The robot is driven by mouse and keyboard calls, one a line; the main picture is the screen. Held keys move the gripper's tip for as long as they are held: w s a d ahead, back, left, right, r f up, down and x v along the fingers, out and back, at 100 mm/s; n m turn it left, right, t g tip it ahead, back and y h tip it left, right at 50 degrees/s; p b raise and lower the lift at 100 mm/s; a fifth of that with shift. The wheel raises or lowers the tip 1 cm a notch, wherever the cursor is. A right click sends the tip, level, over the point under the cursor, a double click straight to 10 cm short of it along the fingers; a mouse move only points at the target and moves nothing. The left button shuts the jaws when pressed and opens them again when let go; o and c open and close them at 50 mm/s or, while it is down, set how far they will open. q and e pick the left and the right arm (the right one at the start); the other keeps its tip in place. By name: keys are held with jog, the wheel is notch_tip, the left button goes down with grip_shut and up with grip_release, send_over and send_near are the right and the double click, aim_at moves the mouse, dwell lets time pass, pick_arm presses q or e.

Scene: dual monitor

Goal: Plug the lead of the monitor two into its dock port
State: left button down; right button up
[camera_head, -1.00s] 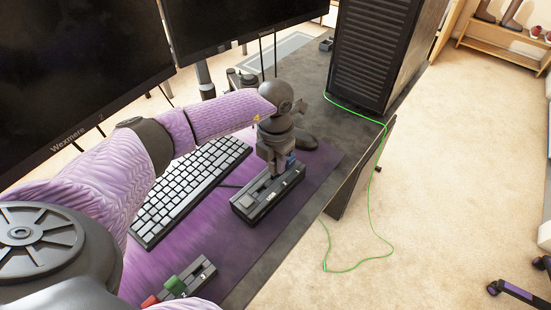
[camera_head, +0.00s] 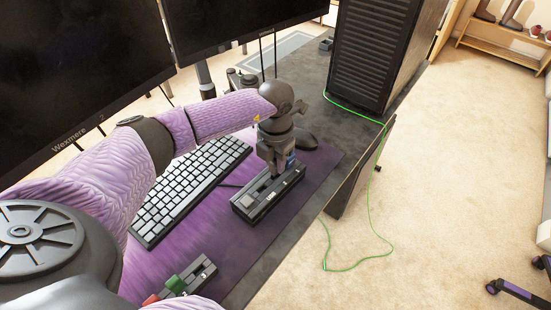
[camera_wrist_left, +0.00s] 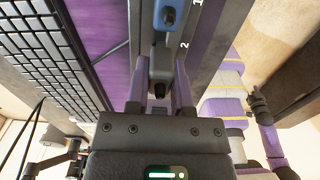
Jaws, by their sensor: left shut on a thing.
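The dock (camera_head: 252,209) is a long dark box on the purple desk mat, and its top also shows in the left wrist view (camera_wrist_left: 205,45) with the marks 1 and 2. My left gripper (camera_head: 277,172) points down at the dock's top. In the left wrist view its two fingers (camera_wrist_left: 161,95) are shut on a dark plug (camera_wrist_left: 158,85), beside the mark 2. I cannot tell how deep the plug sits. A blue plug (camera_wrist_left: 168,15) stands at the dock farther along, near the mark 1. The two monitors (camera_head: 75,75) (camera_head: 225,22) stand at the back left. My right gripper is out of view.
A keyboard (camera_head: 185,195) lies left of the dock. A small block with red and green plugs (camera_head: 190,281) is at the front. A black computer tower (camera_head: 370,55) stands at the back right. A green cable (camera_head: 370,215) hangs off the desk to the floor.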

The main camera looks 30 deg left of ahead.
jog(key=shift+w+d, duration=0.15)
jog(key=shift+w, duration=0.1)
pick_arm(q)
jog(key=shift+f+b, duration=0.3)
jog(key=shift+f, duration=0.4)
jog(key=shift+f+b, duration=0.4)
jog(key=shift+b, duration=0.1)
jog(key=shift+f, duration=0.25)
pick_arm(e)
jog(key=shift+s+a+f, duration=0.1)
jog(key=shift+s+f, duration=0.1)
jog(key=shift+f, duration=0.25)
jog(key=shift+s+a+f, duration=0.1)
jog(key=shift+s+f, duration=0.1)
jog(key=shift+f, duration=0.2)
pick_arm(q)
jog(key=shift+c, duration=2.2)
grip_release()
notch_tip(320, 180, up, 9)
jog(key=p, duration=0.3)
jog(key=shift+r, duration=0.5)
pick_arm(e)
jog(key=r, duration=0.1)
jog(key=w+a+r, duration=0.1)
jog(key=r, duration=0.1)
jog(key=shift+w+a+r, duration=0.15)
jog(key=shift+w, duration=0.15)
